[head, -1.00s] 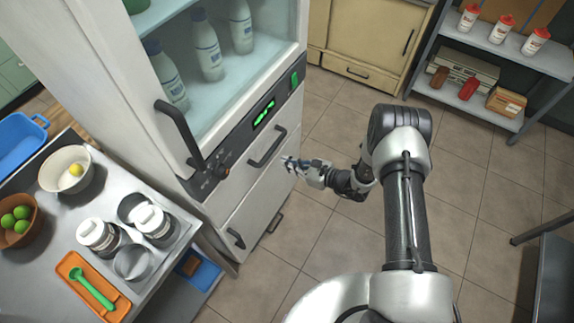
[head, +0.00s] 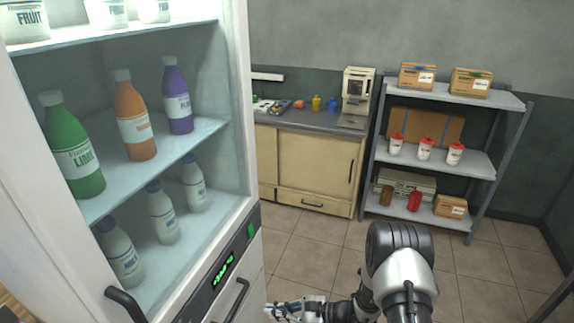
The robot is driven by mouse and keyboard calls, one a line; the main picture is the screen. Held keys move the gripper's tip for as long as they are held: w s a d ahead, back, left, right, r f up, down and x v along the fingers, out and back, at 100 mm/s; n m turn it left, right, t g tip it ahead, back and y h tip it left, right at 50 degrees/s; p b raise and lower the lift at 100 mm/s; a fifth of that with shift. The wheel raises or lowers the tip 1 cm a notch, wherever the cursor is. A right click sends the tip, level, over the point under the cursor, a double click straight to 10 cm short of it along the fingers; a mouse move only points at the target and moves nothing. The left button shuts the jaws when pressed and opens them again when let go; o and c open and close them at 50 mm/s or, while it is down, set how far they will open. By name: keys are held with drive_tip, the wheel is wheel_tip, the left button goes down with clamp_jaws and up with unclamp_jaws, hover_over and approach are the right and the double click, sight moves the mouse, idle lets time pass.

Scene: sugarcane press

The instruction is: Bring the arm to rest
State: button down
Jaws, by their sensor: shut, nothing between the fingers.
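My gripper (head: 284,310) shows at the bottom of the head view, close to the right side of the fridge front (head: 237,288). Its fingers are together with nothing visible between them. My arm is folded at the elbow in the lower right part of the view. The lower part of the arm and my base are cut off by the picture's bottom edge.
The glass-fronted fridge (head: 232,120) fills the left, with bottles on its shelves and a dark handle (head: 126,304). Beige cabinets (head: 308,165) stand at the back. A grey rack (head: 484,165) holds boxes and red-lidded cups at back right. Tiled floor (head: 310,235) between is clear.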

drive_tip(key=s+d+r+n+g+h, duration=0.1)
drive_tip(key=s+r+n+g, duration=0.2)
drive_tip(key=r, duration=0.5)
drive_tip(key=s+r+n+h, duration=0.2)
drive_tip(key=s+r+n, duration=0.25)
drive_tip(key=r, duration=0.35)
drive_tip(key=s+d+r+n+g+h, duration=0.1)
drive_tip(key=s+r+n+g, duration=0.2)
drive_tip(key=r, duration=0.6)
drive_tip(key=s+d+r+n+t+h, duration=0.7)
drive_tip(key=s+d+r+n+h, duration=0.2)
drive_tip(key=s+d, duration=0.6)
drive_tip(key=shift+s+d+r+h, duration=0.15)
drive_tip(key=shift+d+r+h, duration=0.3)
drive_tip(key=shift+r, duration=0.45)
drive_tip(key=shift+a, duration=0.3)
